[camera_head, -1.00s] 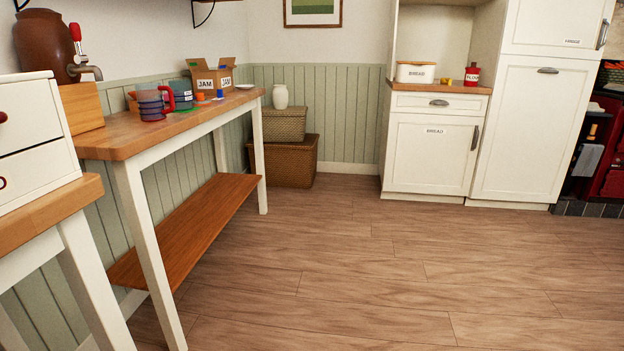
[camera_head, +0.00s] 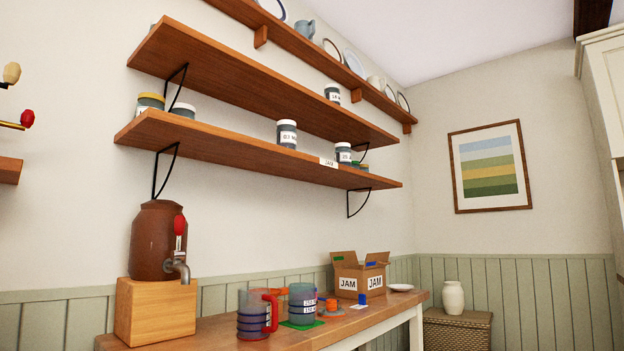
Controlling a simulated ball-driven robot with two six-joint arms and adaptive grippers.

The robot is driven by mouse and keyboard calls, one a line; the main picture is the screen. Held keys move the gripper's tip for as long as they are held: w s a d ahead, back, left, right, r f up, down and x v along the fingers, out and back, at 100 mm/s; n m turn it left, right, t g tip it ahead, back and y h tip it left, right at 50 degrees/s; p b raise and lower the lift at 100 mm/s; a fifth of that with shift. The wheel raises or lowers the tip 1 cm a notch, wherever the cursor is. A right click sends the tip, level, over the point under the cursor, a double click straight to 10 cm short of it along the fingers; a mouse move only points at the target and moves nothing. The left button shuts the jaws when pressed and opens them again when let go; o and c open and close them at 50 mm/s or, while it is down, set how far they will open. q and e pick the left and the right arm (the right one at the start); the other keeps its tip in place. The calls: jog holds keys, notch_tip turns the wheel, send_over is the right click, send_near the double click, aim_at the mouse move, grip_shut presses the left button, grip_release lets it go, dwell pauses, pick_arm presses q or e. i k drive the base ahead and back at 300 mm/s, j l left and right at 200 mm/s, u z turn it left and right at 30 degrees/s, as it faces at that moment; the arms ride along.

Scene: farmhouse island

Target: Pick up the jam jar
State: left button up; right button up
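Several jars stand on the wall shelves. A dark jar with a white lid and white label (camera_head: 287,133) stands on the lower shelf (camera_head: 230,150), near its middle. A similar jar (camera_head: 343,153) stands further right on that shelf. Another jar (camera_head: 332,93) stands on the shelf above. The small print on the jar labels is hard to read. Neither of my grippers is in view.
Below, the wooden table (camera_head: 225,330) holds a brown urn with a tap (camera_head: 158,240) on a block, measuring jugs (camera_head: 255,315), and an open cardboard box marked JAM (camera_head: 360,275). A top shelf carries plates. A white vase (camera_head: 453,298) stands on a basket at the right.

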aim_at(332, 92)
jog(key=i+l+u, duration=0.3)
jog(key=u, duration=0.2)
jog(key=l+u, duration=0.35)
jog(key=i+l+u, duration=0.15)
jog(key=l+u, duration=0.2)
jog(key=j, duration=0.1)
